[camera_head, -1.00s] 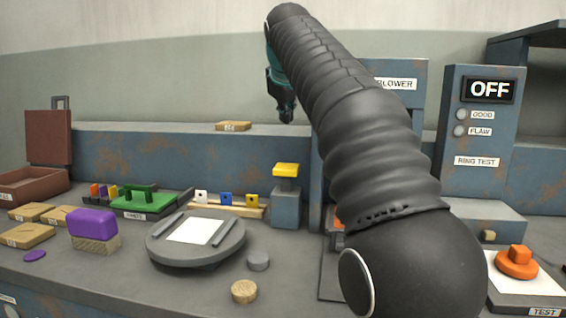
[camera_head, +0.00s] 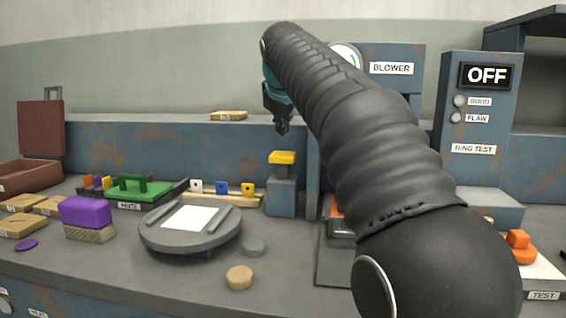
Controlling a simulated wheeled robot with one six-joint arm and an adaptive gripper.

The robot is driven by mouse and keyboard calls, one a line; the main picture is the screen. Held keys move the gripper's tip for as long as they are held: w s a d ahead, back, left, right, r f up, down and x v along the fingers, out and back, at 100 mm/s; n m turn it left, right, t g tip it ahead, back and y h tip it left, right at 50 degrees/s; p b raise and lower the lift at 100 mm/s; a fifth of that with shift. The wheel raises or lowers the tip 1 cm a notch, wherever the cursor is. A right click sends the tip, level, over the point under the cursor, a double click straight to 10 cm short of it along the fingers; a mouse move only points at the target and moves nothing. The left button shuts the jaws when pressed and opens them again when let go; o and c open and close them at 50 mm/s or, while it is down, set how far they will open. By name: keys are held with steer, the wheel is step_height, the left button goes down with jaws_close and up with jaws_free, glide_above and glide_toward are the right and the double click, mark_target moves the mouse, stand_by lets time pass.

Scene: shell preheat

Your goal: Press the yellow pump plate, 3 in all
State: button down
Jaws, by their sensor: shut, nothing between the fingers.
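The yellow pump plate (camera_head: 282,157) sits on top of a blue-grey block (camera_head: 282,196) at the bench's middle, left of the blower housing. My gripper (camera_head: 282,130) hangs pointing down, just above the yellow plate in the picture. A small gap shows between the fingertips and the plate. The fingers look closed and empty. The exact depth of the fingertips relative to the plate cannot be told from this one view.
A round grey turntable (camera_head: 160,238) with a white sheet stands left front. A rail with coloured tags (camera_head: 215,199) lies left of the pump. The blower (camera_head: 395,85) stands right, partly behind my arm. An orange piece (camera_head: 518,245) lies at far right.

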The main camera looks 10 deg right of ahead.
mark_target(283, 154)
steer(key=shift+f+b, duration=0.7)
steer(key=shift+f, duration=0.8)
steer(key=shift+f, duration=0.15)
steer(key=shift+f, duration=0.3)
steer(key=shift+f+b, duration=1.35)
steer(key=shift+f, duration=0.35)
stand_by(2.1)
steer(key=shift+r, duration=0.15)
steer(key=shift+r+p, duration=2)
steer(key=shift+p, duration=0.2)
steer(key=shift+r, duration=0.1)
step_height(283, 154, up, 3)
steer(key=p, duration=0.2)
steer(key=shift+f+p, duration=0.2)
steer(key=shift+p, duration=0.2)
steer(key=shift+r, duration=1.1)
